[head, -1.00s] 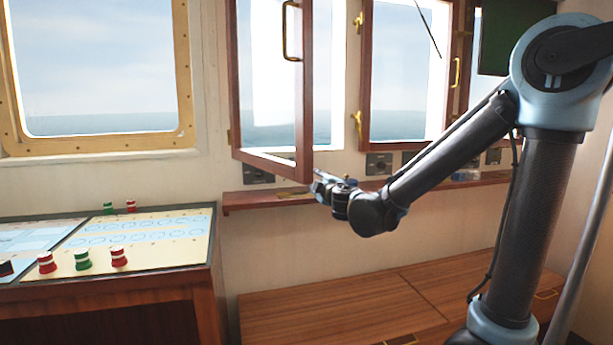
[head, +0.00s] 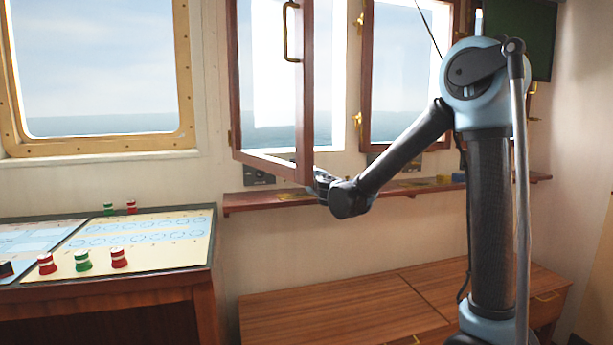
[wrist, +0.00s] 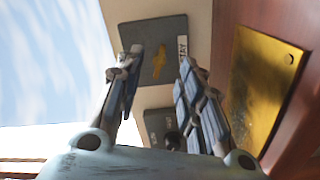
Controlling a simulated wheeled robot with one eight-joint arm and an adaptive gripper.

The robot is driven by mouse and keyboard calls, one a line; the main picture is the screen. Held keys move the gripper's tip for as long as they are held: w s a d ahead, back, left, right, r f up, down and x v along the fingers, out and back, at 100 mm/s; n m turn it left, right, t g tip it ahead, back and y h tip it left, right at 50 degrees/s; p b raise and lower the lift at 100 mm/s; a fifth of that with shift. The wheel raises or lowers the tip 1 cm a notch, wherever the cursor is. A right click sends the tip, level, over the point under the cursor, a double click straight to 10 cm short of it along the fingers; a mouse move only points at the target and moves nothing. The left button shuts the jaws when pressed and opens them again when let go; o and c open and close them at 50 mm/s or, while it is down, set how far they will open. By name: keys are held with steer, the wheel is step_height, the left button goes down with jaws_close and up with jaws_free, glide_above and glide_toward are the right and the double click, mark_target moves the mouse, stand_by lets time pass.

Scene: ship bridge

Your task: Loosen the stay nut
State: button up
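In the wrist view a small brass piece (wrist: 160,62), which looks like the stay nut, sits on a dark grey plate (wrist: 172,28) with a white label, partly readable as "AY". My gripper (wrist: 159,66) is open, its two fingers apart on either side of the brass piece in the picture. Nothing is held between them. I cannot tell how far the fingertips are from the plate. In the head view my gripper (head: 320,180) is at the lower corner of the open wooden window frame (head: 306,90), and the nut is hidden or too small to see.
A brass plate (wrist: 262,85) on red-brown wood stands close to the right finger in the wrist view. A second grey plate (wrist: 160,125) lies below. In the head view a narrow ledge (head: 260,200) runs under the windows, and a console (head: 130,265) stands at left.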

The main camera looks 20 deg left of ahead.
steer(key=shift+x, duration=2.3)
steer(key=shift+c, duration=0.6)
steer(key=shift+d, duration=0.1)
jaws_close()
